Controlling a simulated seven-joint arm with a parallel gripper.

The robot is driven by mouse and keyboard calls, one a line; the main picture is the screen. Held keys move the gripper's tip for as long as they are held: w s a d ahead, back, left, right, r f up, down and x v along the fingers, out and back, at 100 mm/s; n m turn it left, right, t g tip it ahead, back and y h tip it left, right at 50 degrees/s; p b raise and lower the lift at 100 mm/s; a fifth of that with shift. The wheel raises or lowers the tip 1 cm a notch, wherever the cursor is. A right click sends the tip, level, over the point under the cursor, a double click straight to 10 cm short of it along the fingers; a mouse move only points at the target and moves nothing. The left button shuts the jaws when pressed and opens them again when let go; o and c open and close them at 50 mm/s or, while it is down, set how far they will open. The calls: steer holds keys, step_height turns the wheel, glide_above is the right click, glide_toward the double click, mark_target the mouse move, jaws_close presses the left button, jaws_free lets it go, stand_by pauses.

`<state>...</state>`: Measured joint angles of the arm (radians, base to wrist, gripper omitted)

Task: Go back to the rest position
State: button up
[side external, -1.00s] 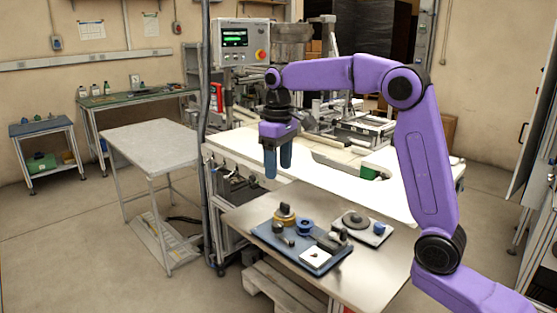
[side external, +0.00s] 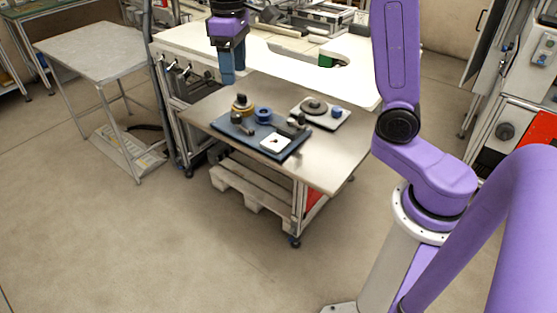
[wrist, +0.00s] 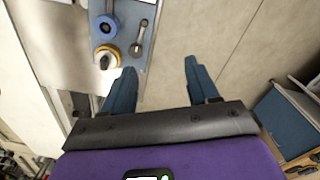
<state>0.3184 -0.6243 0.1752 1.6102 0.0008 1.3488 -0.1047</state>
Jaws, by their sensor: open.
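My gripper (side external: 228,78) is open and empty, pointing down above the back left edge of the metal table (side external: 335,165). In the wrist view my gripper (wrist: 159,66) has its two blue fingers spread, with nothing between them. A blue board (side external: 240,133) on the table bears a blue reel (side external: 263,114) and a yellow reel (side external: 242,103) with a dark knob on top. The wrist view also shows the blue reel (wrist: 105,28) and the yellow reel (wrist: 106,57), beyond the fingers. A small tray (side external: 330,122) at the back right bears a grey reel (side external: 314,105).
A white worktop (side external: 300,62) with machinery stands behind the table. A grey side table (side external: 90,48) stands at the left. A wooden pallet (side external: 240,190) lies below the metal table. The air around my gripper looks clear.

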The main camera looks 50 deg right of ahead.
steer(key=s+f+n, duration=0.4)
steer(key=s+f, duration=0.1)
steer(key=s, duration=0.9)
steer(key=s+d+f+n, duration=0.1)
steer(key=s+f+n, duration=0.2)
steer(key=s, duration=1.2)
step_height(320, 180, down, 2)
steer(key=shift+s+f+n, duration=0.1)
steer(key=shift+s+n, duration=0.15)
steer(key=shift+n, duration=0.15)
